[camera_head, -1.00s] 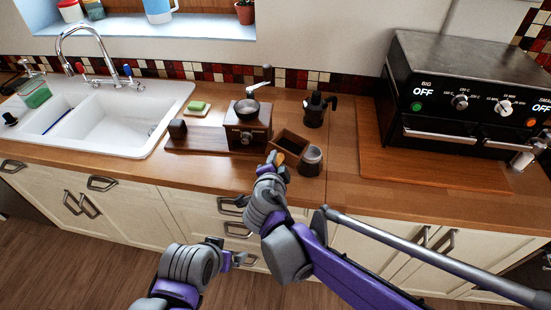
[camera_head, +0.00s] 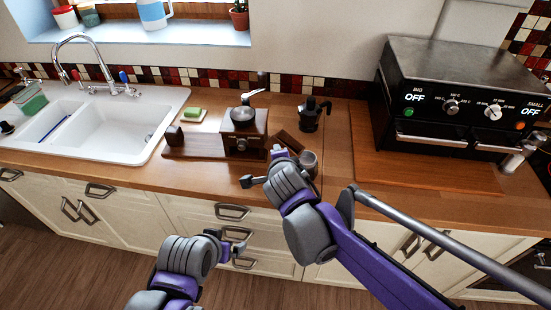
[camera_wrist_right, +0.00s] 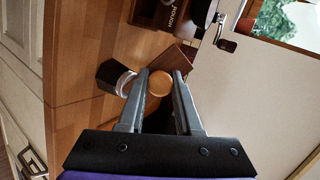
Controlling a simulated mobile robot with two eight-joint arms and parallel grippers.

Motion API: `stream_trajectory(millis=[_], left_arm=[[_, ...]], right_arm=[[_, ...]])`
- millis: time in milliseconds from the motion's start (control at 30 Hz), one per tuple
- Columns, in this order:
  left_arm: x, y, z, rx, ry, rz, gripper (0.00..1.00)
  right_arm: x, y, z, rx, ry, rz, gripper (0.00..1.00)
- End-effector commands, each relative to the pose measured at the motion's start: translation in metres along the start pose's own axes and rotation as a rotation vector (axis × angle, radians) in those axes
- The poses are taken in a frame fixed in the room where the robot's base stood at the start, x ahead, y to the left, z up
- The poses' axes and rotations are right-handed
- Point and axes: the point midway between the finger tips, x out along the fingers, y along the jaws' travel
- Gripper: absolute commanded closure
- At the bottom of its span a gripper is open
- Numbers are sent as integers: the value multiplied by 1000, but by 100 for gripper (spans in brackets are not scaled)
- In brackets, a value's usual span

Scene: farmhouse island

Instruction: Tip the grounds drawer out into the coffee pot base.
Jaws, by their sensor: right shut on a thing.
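My right gripper (camera_wrist_right: 162,74) is shut on the round wooden knob of the grounds drawer (camera_wrist_right: 181,56). In the head view the dark brown drawer (camera_head: 285,138) is held tilted, above and behind the coffee pot base (camera_head: 308,163). The base is a small dark pot with a metal rim, upright on the counter; my right arm partly covers it. In the right wrist view the base (camera_wrist_right: 112,76) is just left of the fingers. The drawer's inside is hidden, and no grounds show falling. My left gripper (camera_head: 238,246) hangs low in front of the cabinet drawers, empty.
The wooden grinder (camera_head: 244,136) stands left of the drawer. A black moka pot top (camera_head: 314,113) stands behind it. A black oven (camera_head: 465,95) on a wooden board is at right. The sink (camera_head: 95,130) is at left.

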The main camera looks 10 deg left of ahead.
Motion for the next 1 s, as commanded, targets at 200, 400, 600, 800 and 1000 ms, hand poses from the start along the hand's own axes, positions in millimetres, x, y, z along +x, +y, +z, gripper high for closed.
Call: stream_trajectory(millis=[200,400,600,800,1000], left_arm=[[0,0,1,0,-1,0,0],[1,0,2,0,-2,0,0],[1,0,3,0,-3,0,0],[1,0,3,0,-4,0,0],[2,0,4,0,-5,0,0]], right_arm=[[-3,-8,-10,87,-51,23,100],[-4,-15,-19,165,-99,43,100],[-6,-21,-28,243,-148,63,100],[-6,-24,-34,299,-186,79,100],[-5,-25,-40,338,-206,91,100]])
